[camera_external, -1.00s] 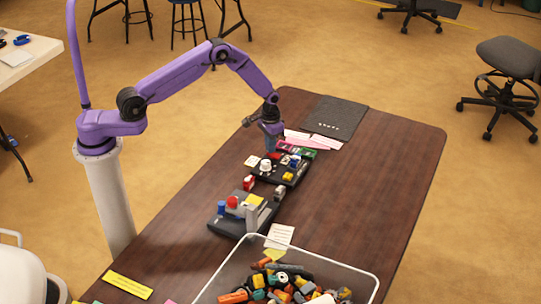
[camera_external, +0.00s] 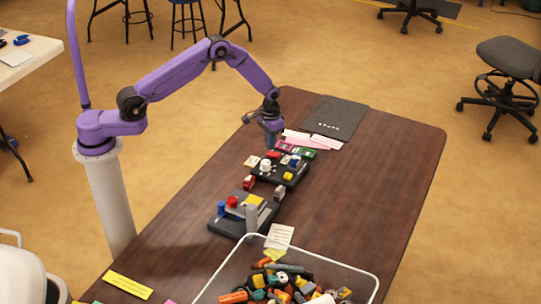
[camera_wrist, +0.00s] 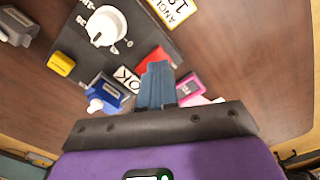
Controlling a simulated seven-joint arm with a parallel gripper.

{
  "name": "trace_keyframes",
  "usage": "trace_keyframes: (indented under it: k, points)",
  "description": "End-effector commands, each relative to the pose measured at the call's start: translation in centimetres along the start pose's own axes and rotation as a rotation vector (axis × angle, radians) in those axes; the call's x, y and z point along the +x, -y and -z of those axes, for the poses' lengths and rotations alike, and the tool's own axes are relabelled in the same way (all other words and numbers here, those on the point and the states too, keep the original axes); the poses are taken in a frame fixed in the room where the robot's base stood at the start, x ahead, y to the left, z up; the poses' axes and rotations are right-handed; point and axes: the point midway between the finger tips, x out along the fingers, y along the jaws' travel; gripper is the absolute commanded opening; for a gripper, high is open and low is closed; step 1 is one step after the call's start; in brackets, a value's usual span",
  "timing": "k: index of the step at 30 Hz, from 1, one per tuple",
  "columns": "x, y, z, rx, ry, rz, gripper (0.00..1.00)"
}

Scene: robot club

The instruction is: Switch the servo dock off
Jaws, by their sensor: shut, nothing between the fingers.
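A black panel (camera_external: 268,177) stands towards the far end of the table. It carries a white round knob (camera_wrist: 107,27), a red part (camera_wrist: 156,62), a blue block with a white tip (camera_wrist: 103,93) and a yellow block (camera_wrist: 61,64). A yellow-edged sign with part of the word "ANGL" and "18" (camera_wrist: 172,8) is beside the knob in the wrist view. I cannot read which panel is named servo dock. My gripper (camera_wrist: 157,82) is shut and empty, its blue-grey fingertips close to the red part in the wrist view; contact cannot be told.
A second black panel (camera_external: 219,223) with a red button, a blue part and grey parts is nearer the camera. A clear bin (camera_external: 371,284) of loose parts stands in front. Pink cards (camera_external: 296,136) and a dark mat (camera_external: 340,115) lie beyond. The table's right side is clear.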

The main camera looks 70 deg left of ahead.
Motion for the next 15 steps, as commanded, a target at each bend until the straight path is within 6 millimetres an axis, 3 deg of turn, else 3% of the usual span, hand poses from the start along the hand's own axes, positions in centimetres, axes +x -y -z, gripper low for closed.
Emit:
trace_keyframes:
  k: [15]
  points:
    - [-3.6, 0.0, 0.0, 0.000, -0.001, 0.000, 0.00]
